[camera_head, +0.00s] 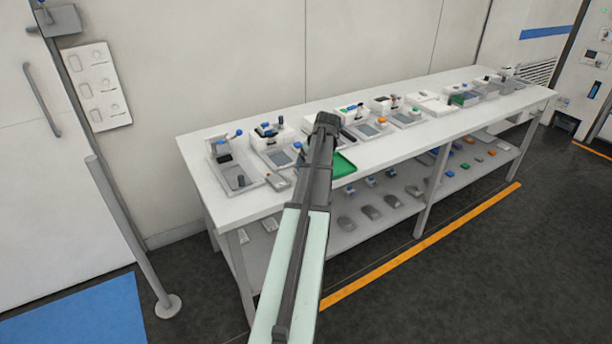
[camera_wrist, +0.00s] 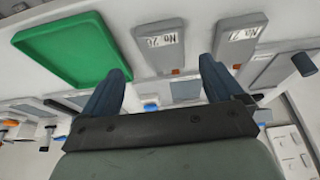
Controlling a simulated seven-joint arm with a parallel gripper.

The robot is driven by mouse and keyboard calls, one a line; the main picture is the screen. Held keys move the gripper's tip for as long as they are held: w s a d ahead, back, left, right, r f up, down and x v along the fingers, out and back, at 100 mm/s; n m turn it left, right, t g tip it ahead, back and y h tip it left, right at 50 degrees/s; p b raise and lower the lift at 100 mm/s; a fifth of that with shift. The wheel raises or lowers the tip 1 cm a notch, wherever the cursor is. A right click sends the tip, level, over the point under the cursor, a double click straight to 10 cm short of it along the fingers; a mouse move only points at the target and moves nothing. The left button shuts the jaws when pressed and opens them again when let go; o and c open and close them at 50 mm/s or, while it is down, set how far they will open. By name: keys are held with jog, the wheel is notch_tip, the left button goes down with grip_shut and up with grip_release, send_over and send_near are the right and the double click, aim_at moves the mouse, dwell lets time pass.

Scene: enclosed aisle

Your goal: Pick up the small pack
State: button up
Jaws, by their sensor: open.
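My gripper (camera_wrist: 163,70) is open in the wrist view, with its two dark blue fingers apart and nothing held between them. In the head view my gripper (camera_head: 327,122) is over the near part of the long white table, beside a green tray (camera_head: 344,165). The green tray also shows in the wrist view (camera_wrist: 72,80), left of the fingers. Two grey labelled pieces, one (camera_wrist: 165,58) between the fingertips and one (camera_wrist: 236,48) at the right fingertip, lie beyond them. I cannot tell which thing is the small pack.
The white table (camera_head: 225,192) carries several grey trays and small devices along its length. A lower shelf (camera_head: 345,238) holds several small grey and coloured items. A grey post (camera_head: 130,235) stands at left. The dark floor in front is clear.

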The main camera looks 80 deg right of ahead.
jog(key=shift+w+x, duration=0.15)
jog(key=shift+x, duration=1.35)
jog(key=shift+w+x, duration=0.2)
jog(key=shift+x, duration=1.3)
jog(key=shift+r, duration=0.1)
jog(key=shift+c, duration=0.4)
jog(key=c, duration=1.2)
jog(key=shift+o, duration=0.2)
jog(key=shift+r, duration=0.1)
